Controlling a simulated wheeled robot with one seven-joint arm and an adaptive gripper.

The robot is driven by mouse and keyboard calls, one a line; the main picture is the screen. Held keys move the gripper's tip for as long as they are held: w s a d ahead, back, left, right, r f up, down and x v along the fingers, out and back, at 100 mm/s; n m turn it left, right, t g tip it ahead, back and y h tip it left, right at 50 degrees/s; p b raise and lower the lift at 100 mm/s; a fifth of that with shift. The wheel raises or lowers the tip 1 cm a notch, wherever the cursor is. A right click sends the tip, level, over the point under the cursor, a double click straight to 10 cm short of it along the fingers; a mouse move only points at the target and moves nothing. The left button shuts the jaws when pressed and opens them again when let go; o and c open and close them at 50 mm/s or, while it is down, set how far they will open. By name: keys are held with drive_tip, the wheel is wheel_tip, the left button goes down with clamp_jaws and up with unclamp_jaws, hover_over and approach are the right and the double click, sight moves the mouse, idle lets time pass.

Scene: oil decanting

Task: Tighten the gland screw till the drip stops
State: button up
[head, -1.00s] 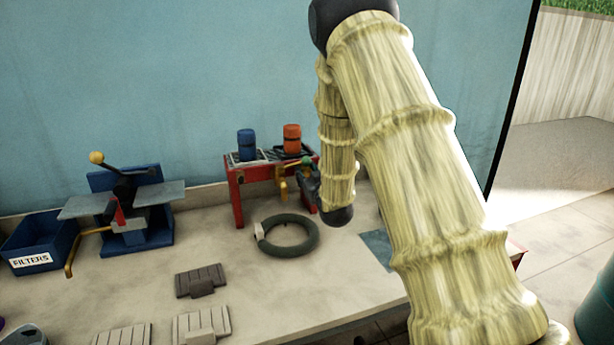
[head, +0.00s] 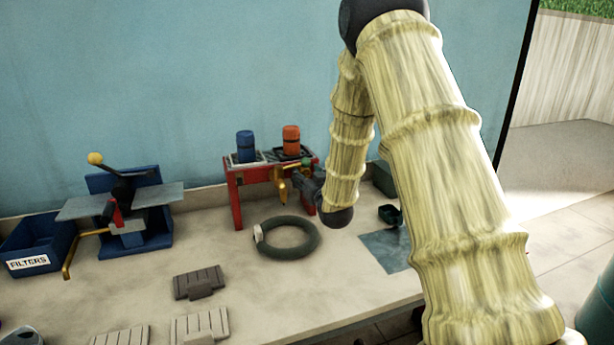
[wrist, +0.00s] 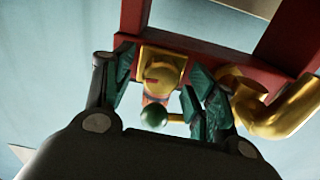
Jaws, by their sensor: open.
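A brass tap (head: 281,186) hangs at the front of a red stand (head: 235,200). In the wrist view, its brass body (wrist: 160,66) sits under the red frame, with a curved brass spout (wrist: 285,112) to the right. A green ball knob (wrist: 153,117) is close to the camera, below the brass body. My gripper (head: 305,184) is at the tap's right side in the head view. In the wrist view, my gripper (wrist: 166,78) is open, its green-padded fingers either side of the brass body. I cannot tell whether they touch it. I cannot pick out the gland screw or any drip.
A blue drum (head: 246,146) and an orange drum (head: 291,140) stand on the red stand. A dark hose ring (head: 288,253) lies in front. A blue mat (head: 385,250) and small green cup (head: 389,213) are right. A blue FILTERS bin (head: 35,245) is far left.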

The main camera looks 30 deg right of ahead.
drive_tip(key=shift+a, duration=0.1)
drive_tip(key=v, duration=1.2)
